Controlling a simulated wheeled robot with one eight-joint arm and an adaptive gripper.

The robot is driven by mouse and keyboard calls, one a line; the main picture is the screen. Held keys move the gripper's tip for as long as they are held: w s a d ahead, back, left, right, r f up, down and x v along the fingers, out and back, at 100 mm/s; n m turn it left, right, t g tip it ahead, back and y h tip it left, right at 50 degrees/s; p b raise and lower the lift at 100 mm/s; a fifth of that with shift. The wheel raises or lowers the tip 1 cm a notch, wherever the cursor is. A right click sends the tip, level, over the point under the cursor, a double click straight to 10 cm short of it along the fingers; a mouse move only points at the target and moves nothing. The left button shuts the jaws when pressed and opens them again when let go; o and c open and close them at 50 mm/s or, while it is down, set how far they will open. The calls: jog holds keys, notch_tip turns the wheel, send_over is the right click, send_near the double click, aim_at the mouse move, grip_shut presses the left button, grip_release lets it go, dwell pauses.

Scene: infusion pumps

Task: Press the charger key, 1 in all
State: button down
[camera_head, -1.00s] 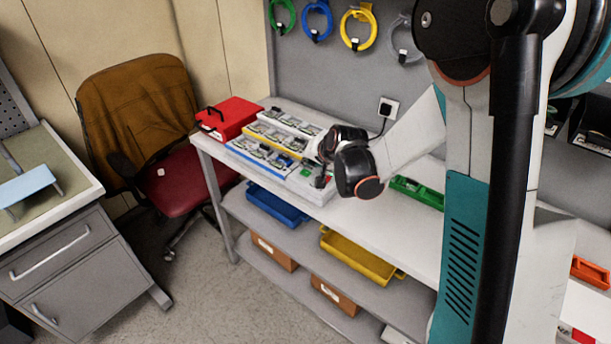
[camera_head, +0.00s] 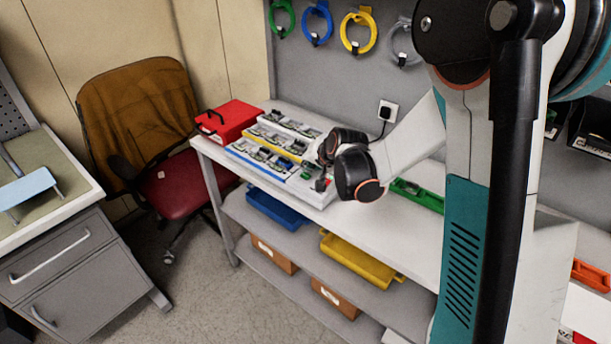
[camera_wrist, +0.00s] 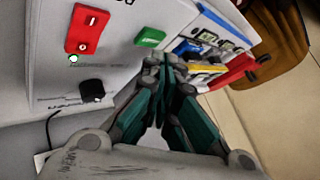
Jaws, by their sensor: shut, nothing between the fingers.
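The charger (camera_head: 318,197) is a pale box at the right end of the row of trays on the bench. In the wrist view its white panel (camera_wrist: 120,62) carries a red key (camera_wrist: 87,29) with a white mark and a green key (camera_wrist: 150,38). My gripper (camera_wrist: 160,62) is shut and empty. Its fingertips are close to the green key, just beside it in the picture; I cannot tell whether they touch the panel.
Blue and yellow trays (camera_head: 262,156) with several devices stand left of the charger, and a red case (camera_head: 228,120) is at the bench's left end. A wall socket (camera_head: 388,110) with a black plug is behind. The bench top (camera_head: 385,215) is clear in front of my arm.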

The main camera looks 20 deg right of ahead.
aim_at(308, 174)
jog(key=shift+f, duration=0.15)
jog(key=shift+f+b, duration=0.3)
jog(key=shift+b, duration=0.15)
jog(key=shift+f+b, duration=0.35)
dwell(0.7)
jog(key=shift+r, duration=0.1)
jog(key=shift+r+p, duration=0.55)
jog(key=shift+r, duration=0.2)
jog(key=shift+r+p, duration=1.65)
jog(key=shift+r, duration=0.8)
